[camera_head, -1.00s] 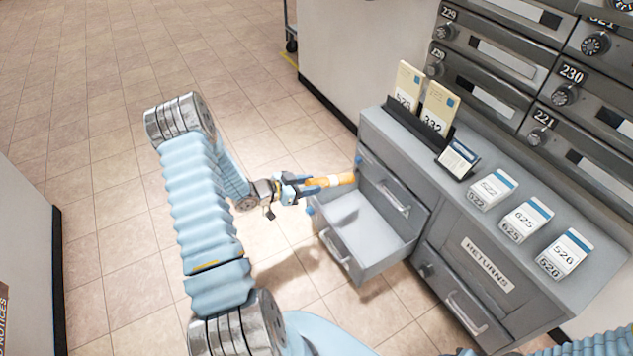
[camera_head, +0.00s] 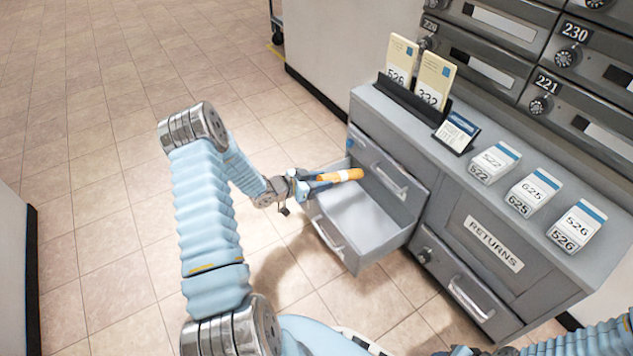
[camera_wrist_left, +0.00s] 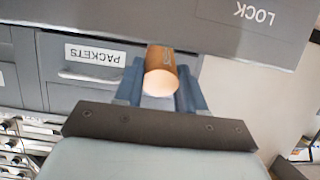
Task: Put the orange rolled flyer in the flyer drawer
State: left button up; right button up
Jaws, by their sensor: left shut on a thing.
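The orange rolled flyer (camera_head: 342,175) with a pale band is held by my left gripper (camera_head: 318,183), which is shut on it. In the head view the flyer is above the open drawer (camera_head: 357,222), near its upper left part, and points to the right. In the left wrist view the flyer (camera_wrist_left: 161,75) lies between the two blue fingers, with its round end toward the camera. The drawer is pulled out from the grey cabinet and its visible floor looks empty. My right gripper is not seen.
Above the open drawer is a closed drawer front (camera_head: 388,172). A RETURNS panel (camera_head: 487,243) is to the right. On the cabinet top stand a rack (camera_head: 412,108) with two tall cards, a small sign (camera_head: 456,131) and several numbered packets (camera_head: 535,192). Mailboxes rise behind.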

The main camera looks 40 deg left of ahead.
pick_arm(q)
jog(key=shift+w+d+f, duration=0.1)
jog(key=shift+w+f, duration=0.1)
jog(key=shift+f, duration=0.25)
jog(key=o, duration=1.1)
jog(key=p+v, duration=0.1)
jog(key=v, duration=1.3)
jog(key=shift+w+p, duration=0.1)
jog(key=shift+p, duration=0.25)
